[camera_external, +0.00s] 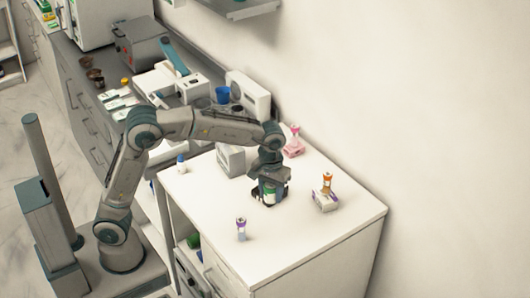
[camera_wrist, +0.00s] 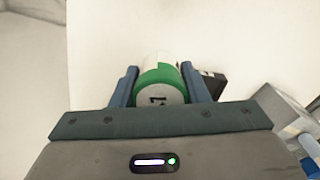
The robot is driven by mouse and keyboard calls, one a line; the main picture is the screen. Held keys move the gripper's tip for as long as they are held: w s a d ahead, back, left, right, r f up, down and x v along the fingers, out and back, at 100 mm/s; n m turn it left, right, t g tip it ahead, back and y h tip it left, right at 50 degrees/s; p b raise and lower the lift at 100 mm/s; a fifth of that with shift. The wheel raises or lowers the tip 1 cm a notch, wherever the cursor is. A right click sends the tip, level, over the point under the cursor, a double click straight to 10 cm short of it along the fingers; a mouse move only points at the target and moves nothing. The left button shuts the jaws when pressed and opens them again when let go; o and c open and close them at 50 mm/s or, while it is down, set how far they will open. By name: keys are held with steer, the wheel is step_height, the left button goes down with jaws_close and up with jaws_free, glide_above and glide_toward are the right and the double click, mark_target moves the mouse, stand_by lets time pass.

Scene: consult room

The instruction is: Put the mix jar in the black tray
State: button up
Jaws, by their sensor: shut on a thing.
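My gripper (camera_external: 268,188) points down over the white counter (camera_external: 305,245). Its two fingers are shut on a white jar with a green band (camera_wrist: 160,85), which I take for the mix jar. The jar sits between the fingers in the wrist view, and a little of it shows under my gripper in the external view. A small black piece (camera_wrist: 215,84), perhaps the black tray, shows beside the right finger. The rest of it is hidden, and I cannot tell whether the jar touches it.
A purple-capped bottle (camera_external: 241,229) stands in front. An orange-capped vial (camera_external: 327,181) on a small box (camera_external: 325,201) is at right. A pink item (camera_external: 293,143) is behind, and a grey-white box (camera_external: 230,159) is close at left. The front right counter is clear.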

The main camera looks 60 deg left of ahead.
steer(key=w+a+f, duration=0.2)
steer(key=w+a, duration=0.1)
steer(key=a, duration=0.1)
steer(key=w+a+f+m+p, duration=0.1)
steer(key=w+a+f, duration=0.1)
steer(key=w+a, duration=0.1)
steer(key=w+a+f+m, duration=0.1)
steer(key=w+a+f, duration=0.2)
steer(key=a, duration=0.1)
steer(key=shift+a+p, duration=0.3)
steer(key=shift+a, duration=0.1)
steer(key=shift+f, duration=1.95)
steer(key=shift+f, duration=0.1)
steer(key=o, duration=0.5)
steer(key=shift+f, duration=0.1)
steer(key=shift+o, duration=0.9)
